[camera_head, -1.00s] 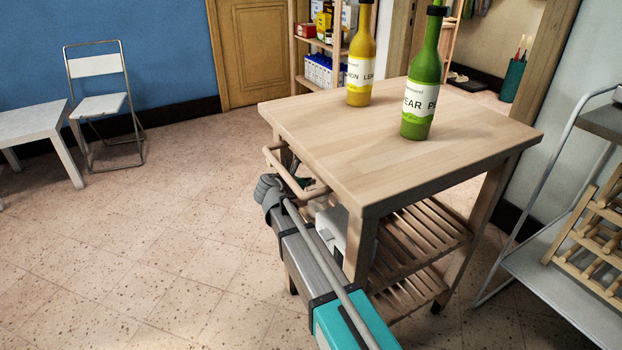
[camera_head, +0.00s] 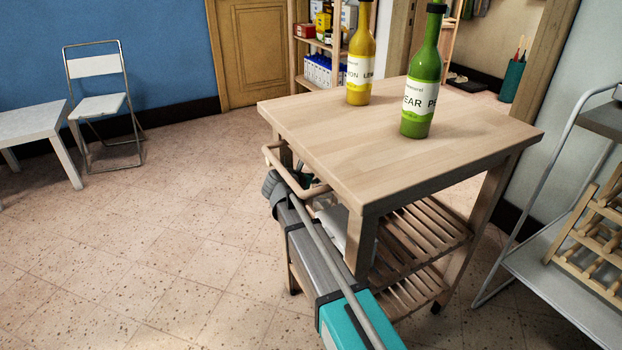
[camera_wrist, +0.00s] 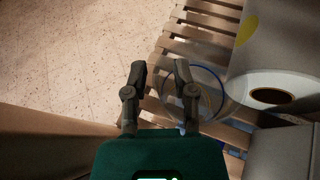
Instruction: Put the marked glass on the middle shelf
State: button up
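In the head view my arm reaches to the wooden trolley's left end, and the gripper is mostly hidden there. The trolley's slatted middle shelf (camera_head: 425,238) shows under the tabletop; the glass is hidden in this view.
Yellow (camera_head: 360,62) and green (camera_head: 420,90) bottles stand on the tabletop (camera_head: 330,130). A rail (camera_head: 285,173) and leg border the trolley's end.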

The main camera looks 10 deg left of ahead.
dwell(0.4)
jog(key=shift+s+a+r+p, duration=0.15)
jog(key=shift+s+r+p, duration=0.15)
jog(key=shift+s, duration=0.05)
jog(key=s+a, duration=0.7)
jog(key=s, duration=0.5)
jog(key=shift+a+r+p, duration=0.2)
jog(key=shift+r+p, duration=0.15)
